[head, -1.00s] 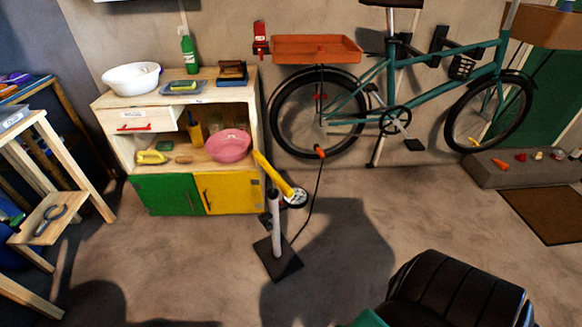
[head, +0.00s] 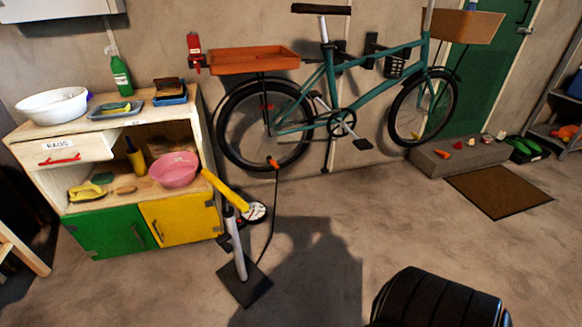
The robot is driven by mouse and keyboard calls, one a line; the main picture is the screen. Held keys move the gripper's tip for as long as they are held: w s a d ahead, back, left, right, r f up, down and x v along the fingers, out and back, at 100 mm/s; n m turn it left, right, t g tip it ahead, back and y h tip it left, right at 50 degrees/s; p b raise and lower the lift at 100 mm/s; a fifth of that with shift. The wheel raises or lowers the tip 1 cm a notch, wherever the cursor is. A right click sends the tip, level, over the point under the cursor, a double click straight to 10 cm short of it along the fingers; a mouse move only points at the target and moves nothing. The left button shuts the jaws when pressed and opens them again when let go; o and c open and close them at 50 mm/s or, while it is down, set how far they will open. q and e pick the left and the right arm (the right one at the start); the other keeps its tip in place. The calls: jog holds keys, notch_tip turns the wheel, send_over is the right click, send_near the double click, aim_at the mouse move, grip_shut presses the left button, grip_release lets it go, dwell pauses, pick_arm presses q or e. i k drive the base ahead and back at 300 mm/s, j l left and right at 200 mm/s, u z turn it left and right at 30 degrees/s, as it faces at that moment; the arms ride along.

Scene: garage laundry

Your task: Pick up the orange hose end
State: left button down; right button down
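The orange hose end (head: 273,163) is a small orange piece low against the rear wheel of the teal bicycle (head: 290,115). A thin black hose (head: 272,215) hangs from it down to the floor pump (head: 234,242). The pump has a yellow handle (head: 225,190), a pale barrel, a round gauge (head: 255,211) and a dark square base on the floor. I cannot tell whether the hose end is fixed to the wheel or only touching it. Neither of my grippers shows in the head view.
A wooden cabinet (head: 160,128) with green and yellow doors stands left of the pump, holding a pink basin (head: 174,169). A black ribbed rounded object (head: 440,300) is at the bottom right. A concrete step (head: 458,157) and brown mat (head: 498,190) lie right. The middle floor is clear.

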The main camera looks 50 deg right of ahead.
aim_at(269, 160)
jog(key=z, duration=1.3)
